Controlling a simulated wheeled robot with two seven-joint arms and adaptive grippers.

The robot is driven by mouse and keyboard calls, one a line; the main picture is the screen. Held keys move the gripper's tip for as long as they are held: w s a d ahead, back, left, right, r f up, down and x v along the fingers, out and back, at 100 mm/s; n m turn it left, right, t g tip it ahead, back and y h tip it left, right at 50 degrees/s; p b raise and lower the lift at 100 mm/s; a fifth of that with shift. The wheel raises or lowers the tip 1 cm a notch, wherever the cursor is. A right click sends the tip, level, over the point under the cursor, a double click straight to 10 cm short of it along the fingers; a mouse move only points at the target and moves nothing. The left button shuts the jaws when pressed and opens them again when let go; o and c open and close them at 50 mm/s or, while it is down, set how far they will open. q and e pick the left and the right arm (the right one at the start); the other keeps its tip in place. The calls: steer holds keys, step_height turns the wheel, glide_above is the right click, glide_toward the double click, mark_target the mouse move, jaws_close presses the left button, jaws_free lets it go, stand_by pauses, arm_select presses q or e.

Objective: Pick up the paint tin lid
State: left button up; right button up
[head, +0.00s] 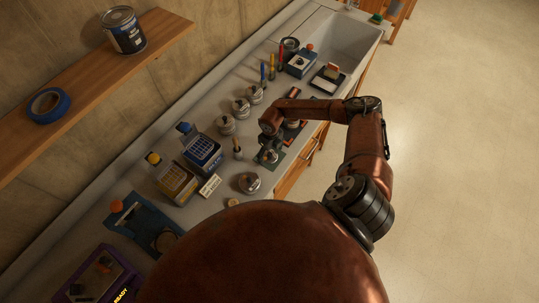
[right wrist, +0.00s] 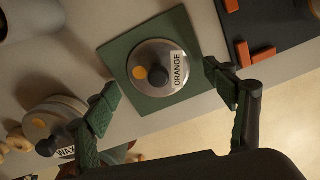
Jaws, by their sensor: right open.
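A round silver lid (right wrist: 151,62) with a dark knob, an orange dot and an ORANGE label lies on a green square mat (right wrist: 119,50). In the head view the lid (head: 271,156) is partly hidden under my right gripper (head: 269,149). In the right wrist view my right gripper (right wrist: 163,94) is open and empty, with one green-padded finger toward each side of the lid and clear of it. My left gripper is out of view.
A second knobbed lid (right wrist: 40,122) lies left of the mat; its label is partly hidden. Several small round tins (head: 226,124), bottles (head: 203,148) and a sink (head: 345,40) line the counter. A paint tin (head: 125,35) and blue tape (head: 48,105) sit on a shelf.

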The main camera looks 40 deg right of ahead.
steer(key=shift+f, duration=0.15)
steer(key=shift+s, duration=0.1)
jaws_close()
stand_by(0.8)
